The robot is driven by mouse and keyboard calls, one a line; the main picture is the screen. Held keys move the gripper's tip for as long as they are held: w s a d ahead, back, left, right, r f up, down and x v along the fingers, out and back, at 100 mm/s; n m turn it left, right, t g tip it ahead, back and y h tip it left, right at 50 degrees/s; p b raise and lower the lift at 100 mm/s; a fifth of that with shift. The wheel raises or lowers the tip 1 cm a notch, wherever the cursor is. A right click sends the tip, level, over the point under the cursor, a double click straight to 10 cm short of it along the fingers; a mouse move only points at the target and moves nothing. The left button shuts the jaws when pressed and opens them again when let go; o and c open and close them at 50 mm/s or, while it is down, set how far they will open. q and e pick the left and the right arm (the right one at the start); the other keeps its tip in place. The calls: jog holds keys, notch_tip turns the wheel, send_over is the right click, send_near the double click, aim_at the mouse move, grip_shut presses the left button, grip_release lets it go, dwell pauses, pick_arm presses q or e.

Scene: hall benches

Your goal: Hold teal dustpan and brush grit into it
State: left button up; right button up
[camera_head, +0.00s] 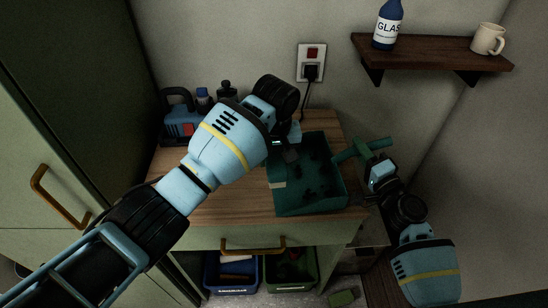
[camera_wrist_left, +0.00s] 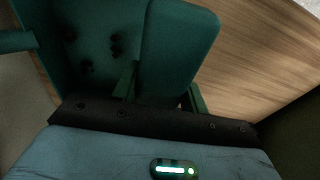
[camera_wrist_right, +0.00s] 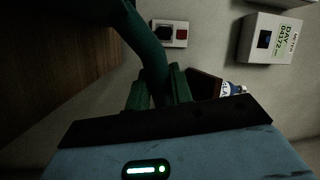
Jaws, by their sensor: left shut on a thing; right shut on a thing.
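The teal dustpan (camera_head: 312,206) lies on the wooden bench top, with several dark grit lumps (camera_head: 322,190) inside it. My right gripper (camera_head: 371,160) is shut on the dustpan's teal handle (camera_head: 385,143) at its right side; the handle (camera_wrist_right: 149,55) also runs between the fingers in the right wrist view. My left gripper (camera_head: 290,153) points down over the pan's far left part. It is shut on a teal slab, seemingly the brush (camera_wrist_left: 180,45); a pale strip near it in the head view may be its bristles. The grip itself is largely hidden.
A blue tool (camera_head: 182,128) and small bottles stand at the back left of the bench (camera_head: 215,205). A wall socket (camera_head: 311,72) with a cord is behind. A shelf (camera_head: 430,55) with bottle and mug hangs upper right. Blue and green bins (camera_head: 290,287) sit below.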

jog(key=o, duration=0.9)
jog(key=v, duration=1.2)
pick_arm(q)
jog(key=shift+s, duration=0.1)
pick_arm(e)
jog(key=shift+f, duration=0.1)
